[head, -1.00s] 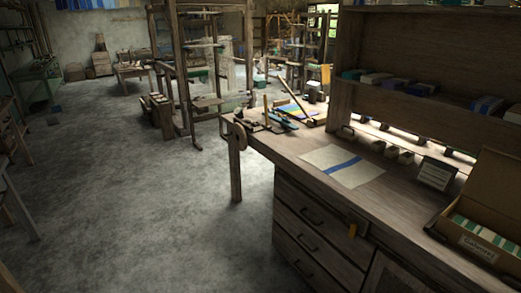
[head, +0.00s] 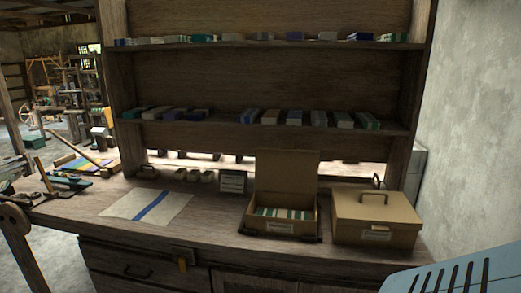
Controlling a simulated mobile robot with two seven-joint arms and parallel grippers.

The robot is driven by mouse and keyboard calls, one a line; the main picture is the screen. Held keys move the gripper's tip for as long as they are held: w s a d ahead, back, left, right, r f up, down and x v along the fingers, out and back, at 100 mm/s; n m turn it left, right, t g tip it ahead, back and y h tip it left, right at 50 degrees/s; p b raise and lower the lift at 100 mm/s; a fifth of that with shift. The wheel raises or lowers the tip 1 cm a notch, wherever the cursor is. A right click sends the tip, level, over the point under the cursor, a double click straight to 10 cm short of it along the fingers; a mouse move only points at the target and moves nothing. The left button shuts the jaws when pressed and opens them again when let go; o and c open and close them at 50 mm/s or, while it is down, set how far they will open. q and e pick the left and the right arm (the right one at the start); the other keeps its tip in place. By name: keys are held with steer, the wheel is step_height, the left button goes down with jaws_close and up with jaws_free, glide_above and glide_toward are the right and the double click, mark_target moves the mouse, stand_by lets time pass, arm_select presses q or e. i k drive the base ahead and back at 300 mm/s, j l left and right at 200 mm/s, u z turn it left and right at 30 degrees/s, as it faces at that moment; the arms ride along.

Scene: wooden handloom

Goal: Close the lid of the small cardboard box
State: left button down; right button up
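A small cardboard box (head: 266,228) stands on the wooden bench in the head view, right of centre. Its lid (head: 287,172) is open, standing upright along the back edge. A row of green and white cards (head: 284,213) fills the box, and a pale label is on its front. Neither of my grippers is in the head view.
A closed box with a handle (head: 375,217) stands just right of the open box. A small dark sign (head: 233,182) stands to its left. A cloth with a blue stripe (head: 147,206) lies flat further left. Shelves (head: 262,90) rise behind; a wall (head: 480,130) bounds the right.

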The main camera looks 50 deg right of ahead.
mark_target(288, 169)
steer(key=i+l, duration=0.15)
steer(key=i, duration=0.15)
steer(key=i+l, duration=0.15)
steer(key=i+z, duration=0.1)
steer(key=z, duration=1.75)
